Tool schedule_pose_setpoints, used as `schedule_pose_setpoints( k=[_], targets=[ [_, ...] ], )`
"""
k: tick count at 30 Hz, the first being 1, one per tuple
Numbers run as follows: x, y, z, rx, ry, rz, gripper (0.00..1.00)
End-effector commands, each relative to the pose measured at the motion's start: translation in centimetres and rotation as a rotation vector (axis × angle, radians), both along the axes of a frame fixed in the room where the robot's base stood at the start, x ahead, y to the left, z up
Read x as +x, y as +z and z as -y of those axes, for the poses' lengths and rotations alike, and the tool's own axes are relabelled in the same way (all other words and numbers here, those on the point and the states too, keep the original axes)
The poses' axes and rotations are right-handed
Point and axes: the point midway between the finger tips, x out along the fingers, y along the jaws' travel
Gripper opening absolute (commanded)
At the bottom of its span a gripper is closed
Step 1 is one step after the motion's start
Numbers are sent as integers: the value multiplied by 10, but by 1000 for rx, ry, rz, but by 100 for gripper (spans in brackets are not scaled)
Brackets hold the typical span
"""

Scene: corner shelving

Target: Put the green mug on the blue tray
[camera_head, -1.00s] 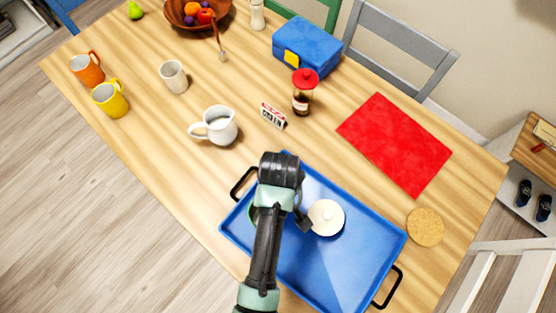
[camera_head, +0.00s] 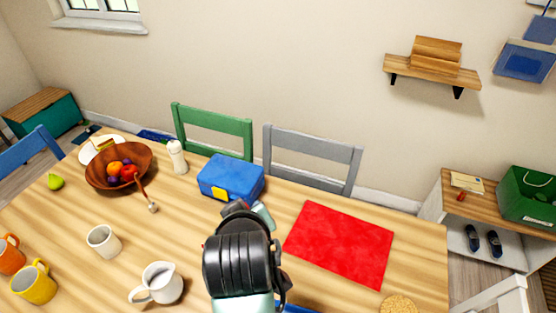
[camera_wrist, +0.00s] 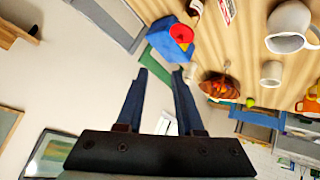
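The green mug cannot be made out in either current view. Only a sliver of the blue tray (camera_head: 298,309) shows at the bottom edge of the head view, beside my arm; the rest is out of frame or hidden. My gripper (camera_wrist: 161,72) is open in the wrist view, with two dark fingers apart and nothing between them. In the head view, my raised arm hides most of the gripper, which is in front of the blue lunch box (camera_head: 232,178).
A white jug (camera_head: 162,284), white cup (camera_head: 103,241), yellow mug (camera_head: 34,284) and orange mug (camera_head: 10,255) stand at left. A fruit bowl (camera_head: 118,166) and white shaker (camera_head: 177,157) are farther back. A red mat (camera_head: 340,243) lies flat at right.

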Motion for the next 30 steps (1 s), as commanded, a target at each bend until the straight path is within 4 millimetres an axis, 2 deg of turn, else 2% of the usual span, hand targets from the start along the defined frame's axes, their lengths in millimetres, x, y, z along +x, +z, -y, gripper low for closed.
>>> schedule_pose_setpoints(
  k=[1, 2, 3, 5, 6, 8, 9, 12, 13, 16, 19, 22, 30],
  targets=[
    [20, 53, 4, 53, -38, 164, 36],
    [28, 83, 7, 86, -57, 256, 36],
    [35, 123, 12, 132, -81, 377, 36],
    [38, 184, 19, 203, -107, 557, 36],
    [35, 225, 23, 252, -118, 676, 36],
    [24, 283, 31, 325, -129, 848, 36],
    [12, 319, 36, 372, -131, 957, 36],
    [-24, 391, 47, 476, -119, 1192, 36],
    [-36, 408, 50, 503, -114, 1249, 36],
    [-68, 447, 57, 568, -92, 1398, 36],
    [-87, 466, 60, 605, -78, 1477, 36],
    [-94, 472, 61, 618, -72, 1503, 36],
    [-93, 471, 61, 615, -73, 1500, 36]
  ],
)
